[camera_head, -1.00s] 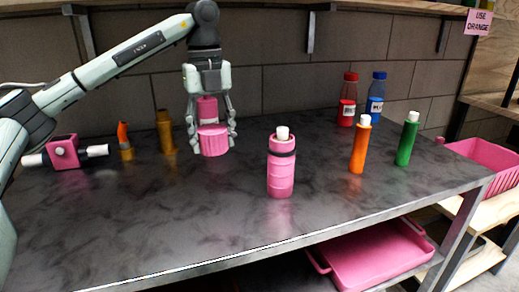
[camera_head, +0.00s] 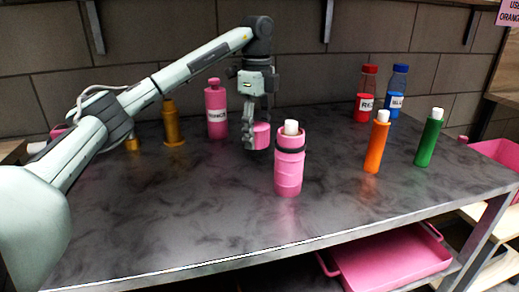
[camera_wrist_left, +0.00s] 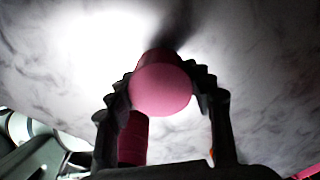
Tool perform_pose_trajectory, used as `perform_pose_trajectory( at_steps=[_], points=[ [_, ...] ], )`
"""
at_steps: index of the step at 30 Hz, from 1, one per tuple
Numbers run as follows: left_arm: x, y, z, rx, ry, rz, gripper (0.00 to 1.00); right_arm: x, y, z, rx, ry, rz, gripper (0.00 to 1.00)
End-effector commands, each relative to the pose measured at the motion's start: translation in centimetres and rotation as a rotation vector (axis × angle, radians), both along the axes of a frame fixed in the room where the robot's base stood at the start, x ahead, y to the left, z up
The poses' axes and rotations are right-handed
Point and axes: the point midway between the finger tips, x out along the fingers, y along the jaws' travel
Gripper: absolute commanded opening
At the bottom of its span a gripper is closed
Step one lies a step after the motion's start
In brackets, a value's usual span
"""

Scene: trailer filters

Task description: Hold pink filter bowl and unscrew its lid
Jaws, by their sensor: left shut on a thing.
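My left gripper (camera_head: 257,140) is shut on a short, round pink piece (camera_head: 262,134), which looks like the pink filter bowl. It stands behind and left of a taller pink container (camera_head: 288,172) with a dark band and a white top, upright on the table. I cannot tell whether the held piece touches the table. In the left wrist view the fingers (camera_wrist_left: 162,95) close around the rounded pink piece (camera_wrist_left: 162,90). Another pink cylinder (camera_wrist_left: 133,140) shows beside the left finger. No separate lid on the held piece can be made out. My right gripper is not in view.
On the dark table (camera_head: 200,220) stand a labelled pink bottle (camera_head: 216,110), a brass-coloured piece (camera_head: 172,125), red (camera_head: 365,95) and blue (camera_head: 396,92) bottles, and orange (camera_head: 376,148) and green (camera_head: 428,140) white-topped cylinders. A pink tray (camera_head: 390,262) sits below. The front left of the table is clear.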

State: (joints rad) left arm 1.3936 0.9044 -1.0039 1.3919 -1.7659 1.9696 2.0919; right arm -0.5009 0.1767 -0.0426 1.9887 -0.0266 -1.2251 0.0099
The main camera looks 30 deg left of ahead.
Motion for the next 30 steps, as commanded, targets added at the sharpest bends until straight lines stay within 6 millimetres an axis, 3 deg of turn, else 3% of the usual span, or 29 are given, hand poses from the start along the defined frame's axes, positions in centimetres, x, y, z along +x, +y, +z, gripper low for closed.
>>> perform_pose_trajectory(
  at_steps=[5, 13, 24, 25, 30],
  points=[
    [0.7, -0.3, -0.8, 0.001, 0.001, 0.000, 0.17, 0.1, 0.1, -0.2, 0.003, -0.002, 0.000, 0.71],
    [0.6, -0.2, -4.3, 0.002, 0.001, 0.000, 0.17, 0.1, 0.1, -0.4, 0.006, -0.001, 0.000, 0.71],
    [0.6, -0.3, -4.8, 0.001, 0.000, -0.001, 0.17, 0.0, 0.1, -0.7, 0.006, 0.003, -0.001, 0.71],
    [0.6, -0.3, -4.8, 0.001, 0.000, -0.001, 0.53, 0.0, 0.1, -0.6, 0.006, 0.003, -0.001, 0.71],
    [0.6, -0.3, -4.8, 0.001, 0.000, -0.001, 0.73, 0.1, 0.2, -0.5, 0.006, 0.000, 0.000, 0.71]
  ],
)
